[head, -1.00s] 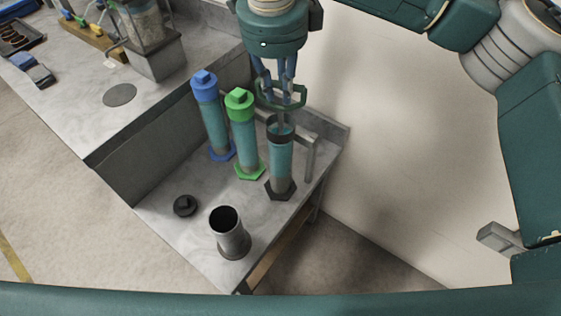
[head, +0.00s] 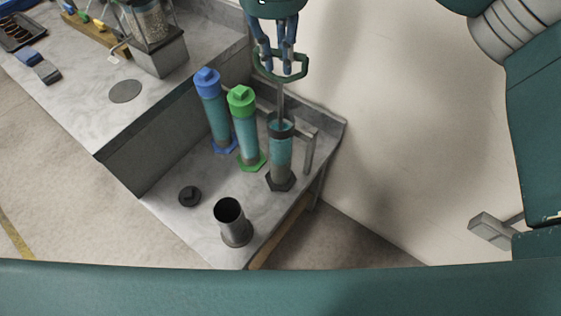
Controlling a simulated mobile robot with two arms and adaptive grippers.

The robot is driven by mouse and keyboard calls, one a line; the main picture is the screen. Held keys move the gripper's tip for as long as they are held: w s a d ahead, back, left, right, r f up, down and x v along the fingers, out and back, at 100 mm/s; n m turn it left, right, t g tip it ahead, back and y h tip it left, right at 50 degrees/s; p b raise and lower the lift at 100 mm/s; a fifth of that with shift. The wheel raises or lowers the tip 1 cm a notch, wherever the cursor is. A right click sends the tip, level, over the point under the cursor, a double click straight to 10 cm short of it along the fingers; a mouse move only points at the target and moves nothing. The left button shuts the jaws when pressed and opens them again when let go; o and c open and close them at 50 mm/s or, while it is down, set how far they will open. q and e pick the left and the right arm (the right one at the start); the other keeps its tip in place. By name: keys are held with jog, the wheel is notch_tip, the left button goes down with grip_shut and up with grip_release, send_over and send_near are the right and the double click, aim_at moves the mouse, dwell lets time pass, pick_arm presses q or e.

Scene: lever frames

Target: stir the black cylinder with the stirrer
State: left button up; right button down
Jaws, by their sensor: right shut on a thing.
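The black cylinder (head: 281,155) is a clear tube with teal liquid, a black collar and a black hexagonal foot. It stands upright and uncapped on the low grey table. The stirrer (head: 281,101) has a green ring handle and a thin grey rod. The rod stands upright and its lower end goes in at the cylinder's open top; its tip is hidden. My right gripper (head: 276,66) is above the cylinder, shut on the stirrer's handle. A black cap (head: 189,196) lies on the low table. My left gripper is not in view.
A blue-capped cylinder (head: 212,108) and a green-capped cylinder (head: 245,128) stand close on the left. A grey metal cup (head: 235,223) stands open at the front. A grey rail (head: 309,150) is right of the black cylinder. A higher counter (head: 85,102) lies left.

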notch_tip(320, 180, up, 5)
jog(key=p, duration=0.3)
jog(key=shift+r+p, duration=0.4)
jog(key=shift+f, duration=0.1)
notch_tip(320, 180, down, 8)
jog(key=b, duration=0.6)
jog(key=shift+r, duration=0.25)
